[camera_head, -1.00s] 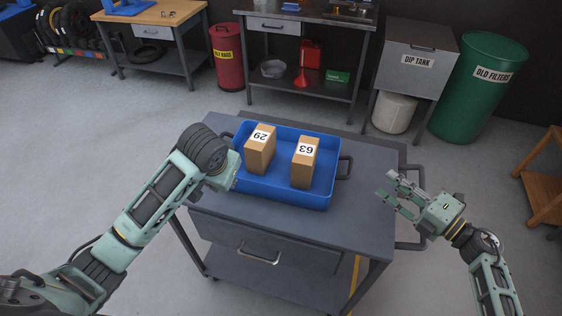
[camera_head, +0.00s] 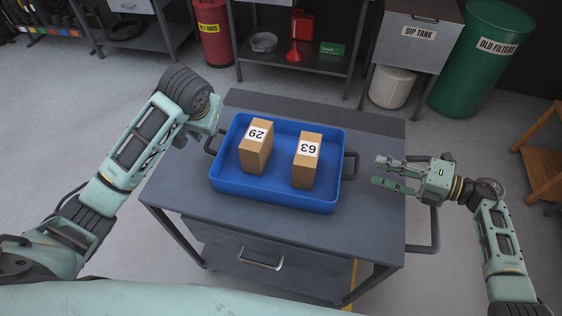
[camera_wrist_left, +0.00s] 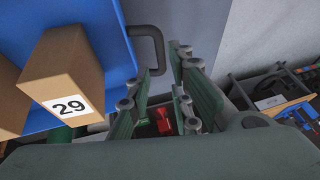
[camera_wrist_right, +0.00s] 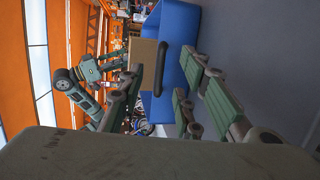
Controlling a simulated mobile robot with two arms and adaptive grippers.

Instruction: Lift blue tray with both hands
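The blue tray (camera_head: 275,198) lies flat on the grey cart top and carries two brown boxes, one labelled 29 (camera_head: 256,150) and one labelled 63 (camera_head: 306,165). My left gripper (camera_head: 208,127) is beside the tray's left handle (camera_head: 211,143). In the left wrist view its fingers (camera_wrist_left: 160,100) stand apart with nothing held, and the handle (camera_wrist_left: 158,50) shows beyond them. My right gripper (camera_head: 376,171) is open, a short way right of the right handle (camera_head: 351,166). In the right wrist view that handle (camera_wrist_right: 160,72) appears between the spread fingers (camera_wrist_right: 165,95).
The cart (camera_head: 370,205) has bare top in front of and right of the tray, and a side rail (camera_head: 434,230) at right. Behind it are a grey dip tank (camera_head: 418,50), a green filter bin (camera_head: 480,60) and a workbench (camera_head: 300,75).

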